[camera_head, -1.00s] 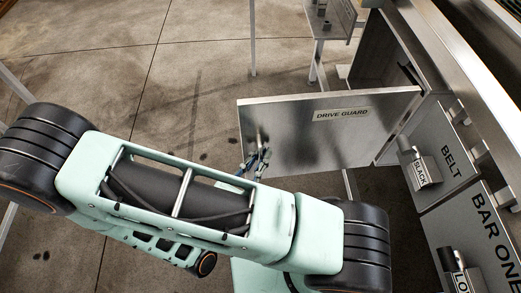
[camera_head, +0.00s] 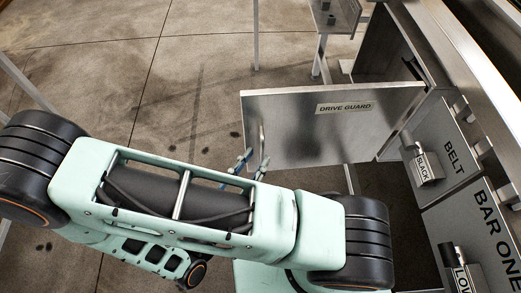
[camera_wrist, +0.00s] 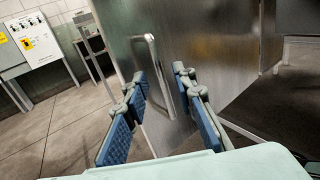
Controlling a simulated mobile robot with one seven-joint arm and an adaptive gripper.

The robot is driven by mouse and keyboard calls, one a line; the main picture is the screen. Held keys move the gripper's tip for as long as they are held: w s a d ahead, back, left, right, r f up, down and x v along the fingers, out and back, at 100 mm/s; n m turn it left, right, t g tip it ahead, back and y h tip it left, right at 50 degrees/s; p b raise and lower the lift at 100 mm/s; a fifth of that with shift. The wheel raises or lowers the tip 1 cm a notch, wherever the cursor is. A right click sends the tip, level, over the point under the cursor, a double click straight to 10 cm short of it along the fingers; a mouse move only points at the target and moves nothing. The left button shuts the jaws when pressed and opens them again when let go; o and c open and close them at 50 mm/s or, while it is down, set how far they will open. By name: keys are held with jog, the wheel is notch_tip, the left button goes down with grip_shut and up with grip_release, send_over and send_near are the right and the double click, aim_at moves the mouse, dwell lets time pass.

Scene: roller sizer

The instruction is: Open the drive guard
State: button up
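The drive guard (camera_head: 310,140) is a grey metal panel with a "DRIVE GUARD" label, standing swung out from the machine in the head view. Its outer face fills the middle of the wrist view (camera_wrist: 225,60). A bar handle (camera_wrist: 159,72) stands upright on it near its free edge. My gripper (camera_head: 257,156) is close to the handle end of the panel, with its fingers apart. In the wrist view my gripper (camera_wrist: 158,76) has one blue-padded finger on each side of the handle in the picture. The fingers look clear of the bar; their exact depth cannot be told.
The machine's open bay (camera_head: 385,50) shows behind the panel. A control box (camera_wrist: 38,40) is in the wrist view's back left. Concrete floor (camera_head: 100,70) is free at left.

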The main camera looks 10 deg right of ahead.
jog(key=v, duration=0.8)
